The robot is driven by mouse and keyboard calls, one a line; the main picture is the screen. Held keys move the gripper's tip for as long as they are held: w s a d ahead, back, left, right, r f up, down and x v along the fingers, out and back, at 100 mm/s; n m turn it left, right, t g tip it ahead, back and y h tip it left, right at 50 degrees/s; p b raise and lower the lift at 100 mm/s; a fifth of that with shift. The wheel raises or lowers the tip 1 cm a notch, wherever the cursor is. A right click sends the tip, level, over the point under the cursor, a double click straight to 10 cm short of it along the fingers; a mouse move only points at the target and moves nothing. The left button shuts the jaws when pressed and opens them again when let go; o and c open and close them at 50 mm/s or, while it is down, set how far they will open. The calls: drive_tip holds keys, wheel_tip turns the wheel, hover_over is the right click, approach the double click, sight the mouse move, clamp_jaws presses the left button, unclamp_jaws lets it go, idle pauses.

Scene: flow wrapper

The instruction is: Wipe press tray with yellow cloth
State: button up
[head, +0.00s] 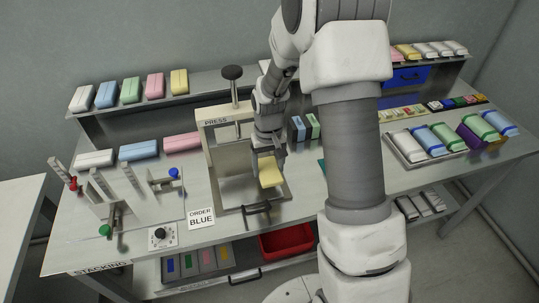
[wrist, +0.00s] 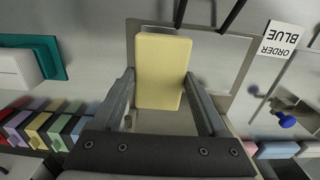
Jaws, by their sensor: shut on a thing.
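The yellow cloth (head: 270,171), a flat pale pad, is between the fingers of my gripper (head: 266,154). In the wrist view the cloth (wrist: 162,72) fills the gap between both fingers, and my gripper (wrist: 160,85) is shut on it. The press (head: 216,123) is a beige frame with a black knob on top. The press tray (head: 228,206) is a grey metal tray at its foot; its rim also shows in the wrist view (wrist: 236,92). The cloth is over the tray's right part. I cannot tell whether it touches the surface.
The "ORDER BLUE" card (head: 201,218) lies left of the tray. A black handle (head: 257,208) is at the tray's front. Wrapped packs (head: 446,135) lie in a tray at right.

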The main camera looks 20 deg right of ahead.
drive_tip(key=shift+r+p, duration=0.75)
drive_tip(key=shift+r, duration=0.75)
drive_tip(key=shift+d, duration=0.1)
